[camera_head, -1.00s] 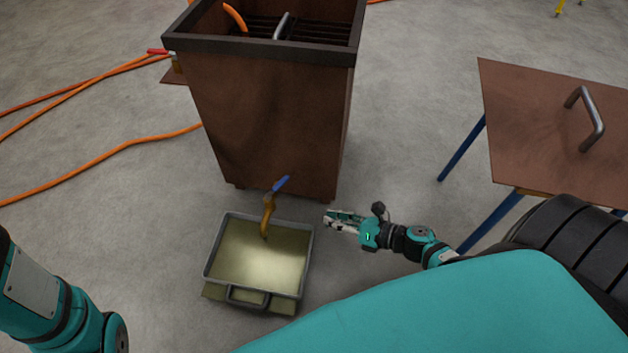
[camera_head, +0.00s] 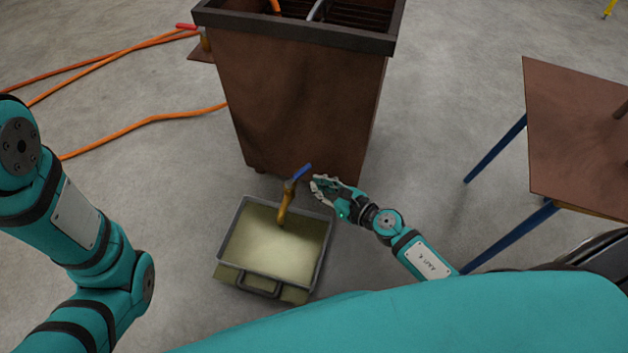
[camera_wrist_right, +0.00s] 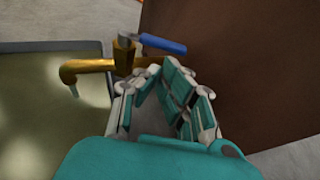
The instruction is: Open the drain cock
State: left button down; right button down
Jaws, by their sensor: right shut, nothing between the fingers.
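The drain cock is a brass tap (camera_head: 286,203) low on the front of the brown tank (camera_head: 300,110). Its blue lever (camera_head: 301,171) points up and to the right in the head view. In the right wrist view the brass body (camera_wrist_right: 88,66) and blue lever (camera_wrist_right: 162,43) lie just beyond my fingertips. My right gripper (camera_head: 316,186) is just right of the tap, near the lever; its fingers (camera_wrist_right: 157,68) converge with nothing held. Contact with the lever is not clear. My left arm shows at the left, but its gripper is out of view.
A grey pan (camera_head: 325,245) with murky yellowish liquid stands on the floor under the tap's spout. A brown-topped table (camera_head: 570,140) with blue legs is at the right. Orange hoses (camera_head: 140,128) lie on the floor at the left. Bare floor lies between tank and table.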

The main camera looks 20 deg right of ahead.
aim_at(302, 172)
jog(key=shift+w+a, duration=0.3)
jog(key=shift+w, duration=0.2)
jog(key=shift+w+a, duration=0.25)
jog(key=shift+w, duration=0.25)
jog(key=shift+w, duration=1.25)
jog(key=shift+s, duration=0.1)
